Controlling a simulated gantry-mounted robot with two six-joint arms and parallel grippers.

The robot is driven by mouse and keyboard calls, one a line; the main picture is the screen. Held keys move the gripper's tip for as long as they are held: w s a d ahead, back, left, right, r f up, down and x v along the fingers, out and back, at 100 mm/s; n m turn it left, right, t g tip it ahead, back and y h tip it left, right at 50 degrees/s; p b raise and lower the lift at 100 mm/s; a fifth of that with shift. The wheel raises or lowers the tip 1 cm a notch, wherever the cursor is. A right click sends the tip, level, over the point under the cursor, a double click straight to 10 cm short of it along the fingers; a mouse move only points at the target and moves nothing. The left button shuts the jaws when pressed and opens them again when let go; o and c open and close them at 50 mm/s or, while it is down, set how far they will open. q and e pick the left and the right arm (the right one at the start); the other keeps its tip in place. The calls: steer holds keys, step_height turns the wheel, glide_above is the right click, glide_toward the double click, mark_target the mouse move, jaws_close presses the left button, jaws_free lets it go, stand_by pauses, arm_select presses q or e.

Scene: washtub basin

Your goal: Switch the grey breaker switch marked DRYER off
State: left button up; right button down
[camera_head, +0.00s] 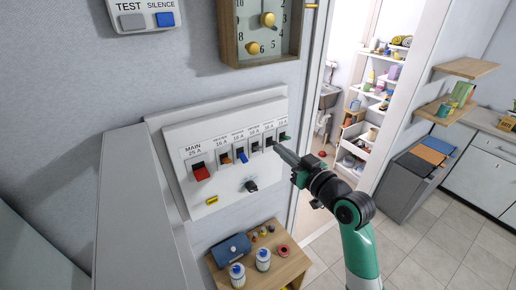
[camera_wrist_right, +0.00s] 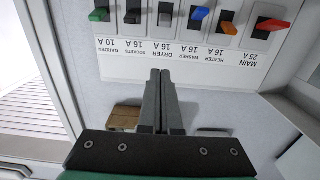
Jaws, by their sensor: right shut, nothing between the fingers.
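The breaker panel (camera_head: 200,140) is on the wall, with a row of switches under printed labels. The grey DRYER switch (camera_wrist_right: 165,14) shows at the top of the right wrist view, where the labels appear upside down. It sits between the black SOCKETS switch (camera_wrist_right: 131,15) and the blue WASHER switch (camera_wrist_right: 196,18). In the head view the DRYER switch (camera_head: 256,147) is small, and its position is hard to tell. My right gripper (camera_wrist_right: 160,73) is shut and empty, its tips apart from the switch and lined up near the DRYER label. My left gripper is not in view.
Other switches are the green GARDEN (camera_wrist_right: 100,14), orange HEATER (camera_wrist_right: 227,27) and red MAIN (camera_wrist_right: 272,24). A black knob (camera_head: 251,186) sits low on the panel. A wooden table (camera_head: 285,268) with jars stands below; a clock (camera_head: 262,30) hangs above.

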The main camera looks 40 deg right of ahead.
steer(key=b, duration=0.7)
glide_toward(254, 128)
steer(key=w+f, duration=0.1)
steer(key=w, duration=0.2)
steer(key=w+p, duration=0.1)
steer(key=w+d, duration=0.1)
steer(key=w, duration=0.1)
steer(key=shift+r+p, duration=0.4)
steer(key=f, duration=0.1)
steer(key=s+f+p, duration=0.1)
steer(key=f, duration=0.1)
steer(key=shift+s+f, duration=0.1)
steer(key=shift+f, duration=0.15)
steer(key=shift+s+f, duration=0.1)
steer(key=shift+f, duration=0.2)
